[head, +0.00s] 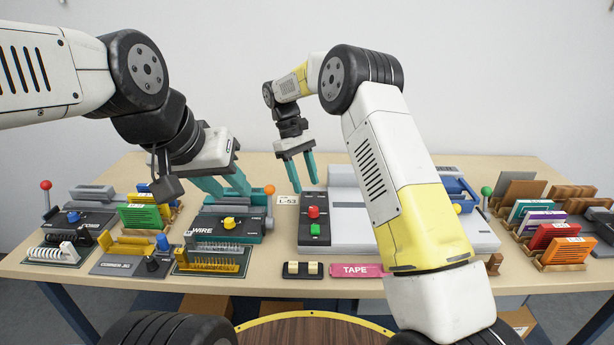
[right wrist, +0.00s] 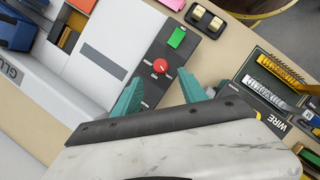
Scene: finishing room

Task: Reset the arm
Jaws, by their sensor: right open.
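My left gripper (head: 236,193) comes in from the left with its teal fingers spread apart over the green WIRE machine (head: 205,228). Nothing shows between its fingers. My right gripper (head: 303,187) hangs fingers down above the table, near the control panel with a red button (head: 313,212) and a green button (head: 315,229). Its fingers are apart and empty. In the right wrist view the right gripper (right wrist: 160,92) shows a finger on each side, with the red button (right wrist: 160,66) just beyond the gap. Whether the fingertips touch the panel cannot be told.
The table (head: 218,284) holds several binding machines at the left and a large grey machine (head: 350,228) in the middle. Wooden racks with coloured cards (head: 553,236) stand at the right.

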